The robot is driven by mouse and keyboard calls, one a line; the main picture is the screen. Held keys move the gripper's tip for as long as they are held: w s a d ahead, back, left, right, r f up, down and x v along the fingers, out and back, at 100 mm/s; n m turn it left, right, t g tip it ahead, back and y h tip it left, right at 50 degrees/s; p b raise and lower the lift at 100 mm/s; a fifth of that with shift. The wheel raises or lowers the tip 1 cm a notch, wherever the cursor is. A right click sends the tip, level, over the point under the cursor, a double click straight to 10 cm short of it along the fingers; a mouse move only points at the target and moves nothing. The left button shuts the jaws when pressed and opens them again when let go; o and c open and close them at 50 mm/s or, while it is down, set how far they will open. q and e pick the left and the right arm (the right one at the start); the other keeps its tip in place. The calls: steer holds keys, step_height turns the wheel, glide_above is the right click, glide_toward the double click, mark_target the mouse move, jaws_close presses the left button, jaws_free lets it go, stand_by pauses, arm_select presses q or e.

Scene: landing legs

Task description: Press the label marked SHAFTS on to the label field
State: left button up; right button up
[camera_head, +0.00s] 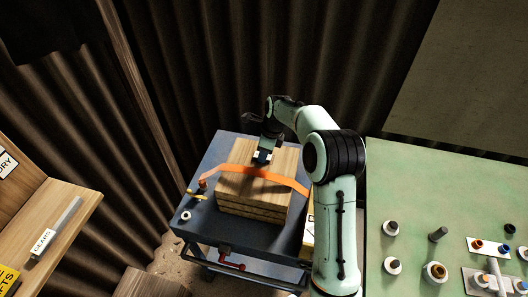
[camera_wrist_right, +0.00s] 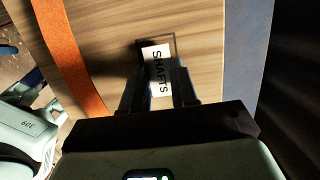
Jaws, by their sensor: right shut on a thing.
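The white label marked SHAFTS (camera_wrist_right: 158,58) is between the fingers of my right gripper (camera_wrist_right: 158,82) in the wrist view. My right gripper (camera_head: 263,153) is shut on it, low over the top of the wooden crate (camera_head: 268,178). The label field (camera_wrist_right: 173,38) is a dark-edged rectangle on the wood; the label overlaps it, a little askew from its outline. I cannot tell whether the label touches the wood. The fingers hide parts of the label's edges and of the field. My left gripper is not in view.
An orange strap (camera_head: 254,172) crosses the crate, which stands on a blue-grey cart (camera_head: 205,223). A green table (camera_head: 420,190) with several pegs and rings is at the right. A wooden shelf (camera_head: 60,205) with a GEARS label is at the left. A corrugated wall stands behind.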

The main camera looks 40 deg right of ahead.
stand_by(0.3)
steer(key=o, duration=1)
steer(key=shift+r, duration=0.1)
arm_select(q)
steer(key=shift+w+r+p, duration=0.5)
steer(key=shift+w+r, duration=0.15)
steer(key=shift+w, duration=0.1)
arm_select(e)
steer(key=shift+v, duration=6.65)
